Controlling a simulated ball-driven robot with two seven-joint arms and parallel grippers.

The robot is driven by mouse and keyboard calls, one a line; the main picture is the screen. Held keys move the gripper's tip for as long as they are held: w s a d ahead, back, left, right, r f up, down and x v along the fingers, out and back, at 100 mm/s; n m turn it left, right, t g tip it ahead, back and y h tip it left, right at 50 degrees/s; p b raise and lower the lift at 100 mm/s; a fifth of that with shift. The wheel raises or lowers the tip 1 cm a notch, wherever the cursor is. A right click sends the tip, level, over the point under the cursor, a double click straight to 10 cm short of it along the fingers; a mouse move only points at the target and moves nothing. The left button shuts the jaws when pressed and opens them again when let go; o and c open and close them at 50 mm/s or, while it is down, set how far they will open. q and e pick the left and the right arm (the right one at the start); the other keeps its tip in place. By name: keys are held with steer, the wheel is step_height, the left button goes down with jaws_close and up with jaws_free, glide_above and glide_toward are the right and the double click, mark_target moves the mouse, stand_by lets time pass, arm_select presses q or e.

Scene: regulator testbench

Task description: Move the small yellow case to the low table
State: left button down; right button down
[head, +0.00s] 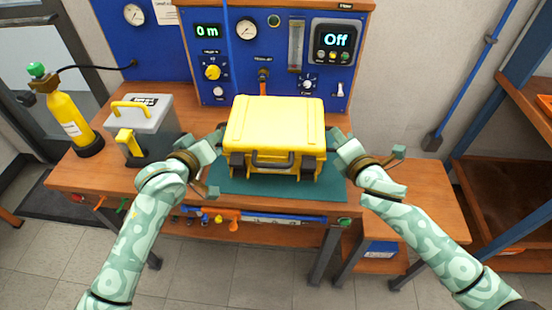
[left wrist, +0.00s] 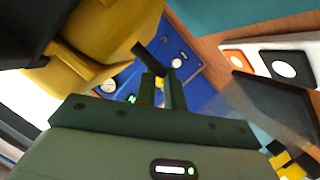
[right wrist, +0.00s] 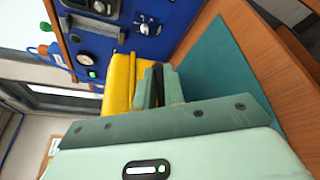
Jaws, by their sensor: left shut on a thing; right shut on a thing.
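The yellow case (head: 274,125), with dark latches and a front handle, is level over the green mat (head: 230,184) on the workbench. I cannot tell whether its underside touches the mat. My left gripper (head: 219,147) is shut on its left side, and my right gripper (head: 334,142) on its right side. The case also shows beside the fingers in the left wrist view (left wrist: 95,60) and in the right wrist view (right wrist: 119,82). The fingertips are partly hidden. The low table (head: 430,205) stands right of the bench, lower than its top, and its visible top is bare.
A blue instrument panel (head: 225,75) rises behind the case. An orange-brown shelf rack (head: 500,200) with blue posts stands right of the low table.

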arm_select(q)
steer(key=shift+r, duration=0.3)
arm_select(e)
steer(key=shift+s+a+r, duration=0.1)
steer(key=shift+r, duration=0.05)
